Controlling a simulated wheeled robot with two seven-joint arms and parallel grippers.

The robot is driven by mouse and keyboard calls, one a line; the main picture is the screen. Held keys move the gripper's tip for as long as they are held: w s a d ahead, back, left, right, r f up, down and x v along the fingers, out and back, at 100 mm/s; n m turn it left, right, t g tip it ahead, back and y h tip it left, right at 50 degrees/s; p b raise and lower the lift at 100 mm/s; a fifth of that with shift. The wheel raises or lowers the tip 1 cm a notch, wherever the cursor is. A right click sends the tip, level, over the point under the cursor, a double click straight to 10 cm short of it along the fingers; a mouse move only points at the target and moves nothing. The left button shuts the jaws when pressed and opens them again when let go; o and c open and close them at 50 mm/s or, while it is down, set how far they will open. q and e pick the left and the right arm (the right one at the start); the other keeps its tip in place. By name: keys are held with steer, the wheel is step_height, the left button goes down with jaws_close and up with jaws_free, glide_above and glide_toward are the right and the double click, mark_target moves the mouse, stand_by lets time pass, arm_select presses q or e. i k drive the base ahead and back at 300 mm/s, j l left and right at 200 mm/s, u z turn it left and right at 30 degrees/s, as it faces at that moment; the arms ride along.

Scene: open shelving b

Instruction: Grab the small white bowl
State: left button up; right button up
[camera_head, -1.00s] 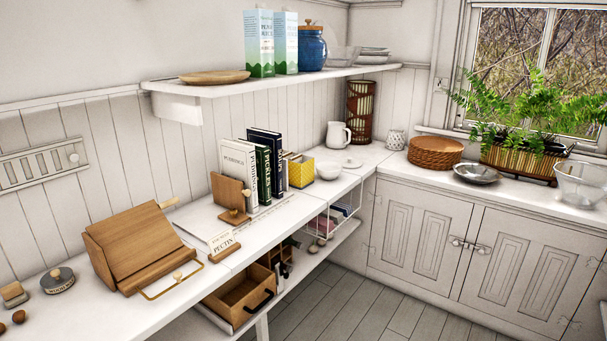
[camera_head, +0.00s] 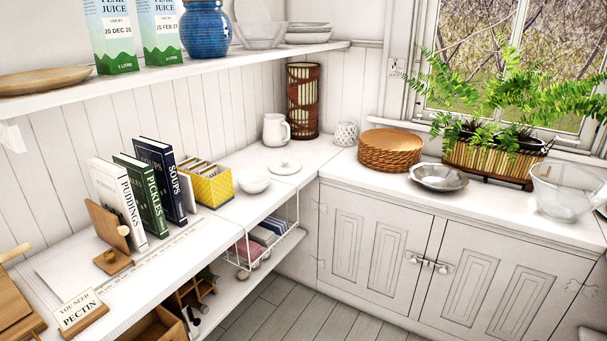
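The small white bowl (camera_head: 254,184) stands upright on the white counter (camera_head: 232,208), near its front edge. It is just right of a yellow patterned recipe box and in front of a white lid (camera_head: 284,168). It looks empty, though its inside shows only in part. Neither of my grippers is in view.
Books (camera_head: 140,195) stand left of the yellow box (camera_head: 210,186). A white pitcher (camera_head: 275,130) and a wicker lantern (camera_head: 303,100) stand behind the bowl. A wire basket (camera_head: 262,243) hangs below the counter. A shelf (camera_head: 190,70) overhangs the back left. The floor (camera_head: 290,312) in front is clear.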

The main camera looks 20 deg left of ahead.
mark_target(253, 181)
steer(key=i+u, duration=0.15)
steer(key=i, duration=0.25)
steer(key=i+l+u, duration=0.1)
steer(key=i, duration=0.3)
steer(key=i+l+u, duration=0.15)
steer(key=i, duration=0.25)
steer(key=i+l+u, duration=0.2)
steer(key=i+u, duration=0.15)
steer(key=u, duration=0.15)
steer(key=i+l+u, duration=0.35)
steer(key=u, duration=0.15)
steer(key=i+l+u, duration=0.25)
steer(key=l+u, duration=0.25)
steer(key=i+l+u, duration=0.15)
steer(key=l, duration=0.15)
steer(key=l+u, duration=0.1)
steer(key=l, duration=0.2)
